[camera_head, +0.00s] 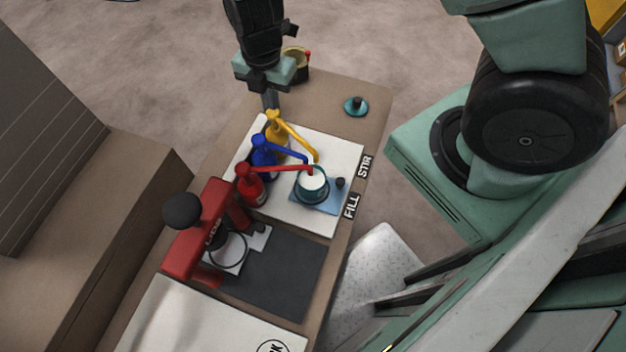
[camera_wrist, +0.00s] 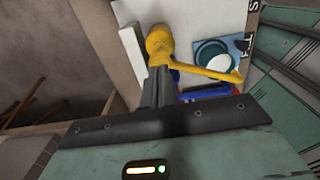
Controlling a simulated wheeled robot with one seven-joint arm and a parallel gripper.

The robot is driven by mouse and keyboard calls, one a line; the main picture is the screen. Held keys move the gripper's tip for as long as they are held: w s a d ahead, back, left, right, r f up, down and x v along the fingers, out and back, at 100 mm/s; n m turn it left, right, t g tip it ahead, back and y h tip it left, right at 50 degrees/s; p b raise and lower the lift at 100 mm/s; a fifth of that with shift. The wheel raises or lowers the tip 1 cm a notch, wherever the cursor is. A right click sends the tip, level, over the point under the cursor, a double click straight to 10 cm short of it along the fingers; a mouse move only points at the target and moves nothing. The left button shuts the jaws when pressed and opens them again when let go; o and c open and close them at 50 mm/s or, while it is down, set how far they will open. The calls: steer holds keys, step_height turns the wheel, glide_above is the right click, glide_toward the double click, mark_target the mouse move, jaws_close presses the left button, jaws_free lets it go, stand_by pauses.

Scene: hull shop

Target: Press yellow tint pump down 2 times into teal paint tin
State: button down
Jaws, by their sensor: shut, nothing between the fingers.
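The yellow tint pump (camera_head: 279,142) stands at the far end of a row of three pumps on a white board, its spout slanting right toward the tin. The yellow pump also shows in the wrist view (camera_wrist: 160,42). The teal paint tin (camera_head: 311,192), open with white paint inside, sits on a blue plate right of the pumps; the wrist view shows it too (camera_wrist: 213,56). My gripper (camera_head: 270,105) is shut and empty, fingers pointing down at the yellow pump's head. Its fingertips (camera_wrist: 157,72) overlap the pump in the wrist view; I cannot tell if they touch.
The blue pump (camera_head: 263,154) and red pump (camera_head: 251,187) stand close by, their spouts reaching toward the tin. A red press (camera_head: 200,235) stands at the near left. A teal knobbed lid (camera_head: 356,106) and a can (camera_head: 298,66) are on the table's far end.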

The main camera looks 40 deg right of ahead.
steer(key=shift+f+b, duration=1.15)
steer(key=shift+f, duration=0.3)
steer(key=shift+r, duration=0.1)
steer(key=shift+r+p, duration=1.3)
steer(key=shift+r, duration=0.1)
steer(key=shift+f, duration=0.15)
